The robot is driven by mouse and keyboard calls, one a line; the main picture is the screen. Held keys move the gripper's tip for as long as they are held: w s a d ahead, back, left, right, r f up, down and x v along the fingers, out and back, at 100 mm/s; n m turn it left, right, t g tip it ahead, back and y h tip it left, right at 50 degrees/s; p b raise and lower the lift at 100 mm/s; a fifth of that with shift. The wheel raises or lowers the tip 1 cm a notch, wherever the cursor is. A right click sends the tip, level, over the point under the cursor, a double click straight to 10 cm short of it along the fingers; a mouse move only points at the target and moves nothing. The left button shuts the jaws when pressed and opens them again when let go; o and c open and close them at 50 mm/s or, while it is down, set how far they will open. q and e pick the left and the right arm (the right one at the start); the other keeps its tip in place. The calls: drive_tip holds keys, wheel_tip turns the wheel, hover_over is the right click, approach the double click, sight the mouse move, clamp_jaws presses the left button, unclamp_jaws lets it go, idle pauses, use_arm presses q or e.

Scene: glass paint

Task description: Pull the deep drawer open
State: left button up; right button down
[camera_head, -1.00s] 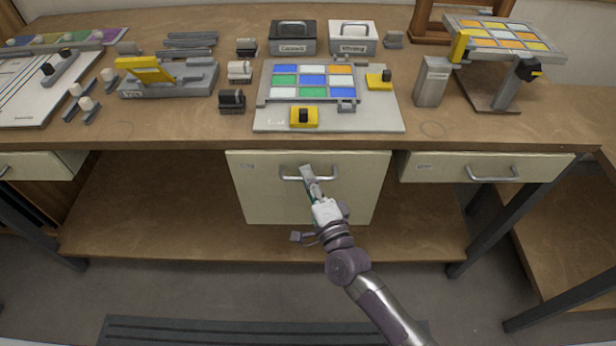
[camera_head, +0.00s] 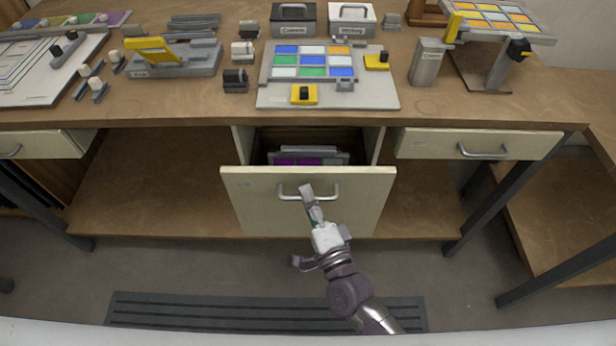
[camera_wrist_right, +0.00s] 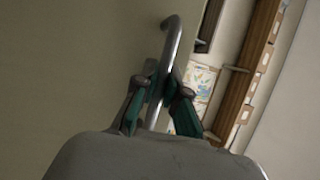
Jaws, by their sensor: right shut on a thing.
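The deep drawer (camera_head: 262,208) is the cream-fronted one under the middle of the workbench. It stands partly open, and its inside shows behind the front edge. A grey-framed panel with purple pieces (camera_head: 308,158) is inside. My right gripper (camera_head: 307,192) is at the drawer's metal bar handle (camera_head: 290,197) and is shut on it. In the right wrist view the bar handle (camera_wrist_right: 172,45) runs between the two green-padded fingers (camera_wrist_right: 158,92). My left gripper is not in view.
Shallow drawers stand at the right (camera_head: 440,146) and left (camera_head: 45,145), both shut. The workbench top (camera_head: 200,110) holds a grid of coloured glass, tools and boxes. A wooden lower shelf (camera_head: 150,190) and a dark ribbed floor mat (camera_head: 215,312) lie below.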

drive_tip(key=s+p, duration=0.1)
drive_tip(key=s, duration=1.2)
drive_tip(key=shift+s, duration=0.2)
drive_tip(key=c, duration=1.2)
unclamp_jaws()
drive_tip(key=shift+s, duration=0.1)
drive_tip(key=v, duration=1.2)
